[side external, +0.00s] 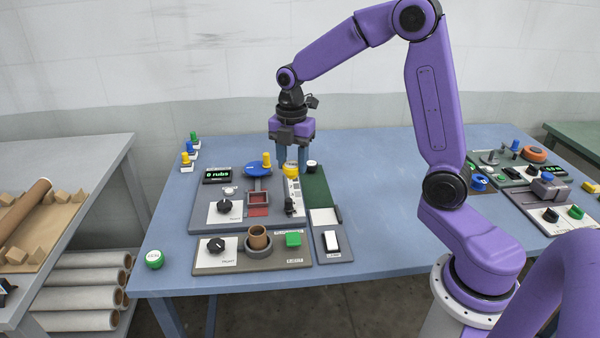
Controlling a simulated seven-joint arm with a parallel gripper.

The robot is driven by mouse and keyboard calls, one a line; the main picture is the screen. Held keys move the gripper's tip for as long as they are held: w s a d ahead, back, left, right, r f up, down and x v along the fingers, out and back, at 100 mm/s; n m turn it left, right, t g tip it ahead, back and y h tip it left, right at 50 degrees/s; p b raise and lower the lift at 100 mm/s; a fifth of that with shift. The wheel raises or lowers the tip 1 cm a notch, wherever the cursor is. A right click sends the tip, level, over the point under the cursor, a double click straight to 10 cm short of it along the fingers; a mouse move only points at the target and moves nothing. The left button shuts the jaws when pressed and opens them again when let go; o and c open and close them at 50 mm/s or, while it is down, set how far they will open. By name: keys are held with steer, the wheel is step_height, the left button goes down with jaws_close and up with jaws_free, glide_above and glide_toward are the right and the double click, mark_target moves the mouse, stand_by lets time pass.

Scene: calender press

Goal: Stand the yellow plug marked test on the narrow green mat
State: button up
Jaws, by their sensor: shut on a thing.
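My gripper (291,174) points straight down over the panel at the back middle of the table. Its blue fingers are shut on a yellow plug (290,167), which shows between the fingertips. Any marking on it is too small to read. The narrow green mat (316,190) is a dark green strip just right of the gripper. A small white piece with a dark top (311,167) is at the mat's far left edge. I cannot tell whether the held plug touches the panel below.
Left of the gripper, another yellow peg (267,159) stands by a blue disc (257,170). A dark lever (289,207) stands near the mat's left edge. Coloured plugs (187,158) stand at the back left.

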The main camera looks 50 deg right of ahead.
steer(key=shift+w+d+f+m, duration=0.5)
steer(key=shift+w+d+f, duration=0.55)
steer(key=shift+d+f, duration=1.55)
steer(key=shift+w+d+f+m, duration=0.5)
steer(key=shift+w+d+f, duration=0.8)
steer(key=shift+d, duration=2.3)
steer(key=shift+w+d+f+m, duration=0.5)
steer(key=shift+w+d+f, duration=0.25)
steer(key=shift+d+f, duration=2)
steer(key=shift+d, duration=0.35)
steer(key=shift+f, duration=0.35)
steer(key=shift+f, duration=0.65)
steer(key=o, duration=1.6)
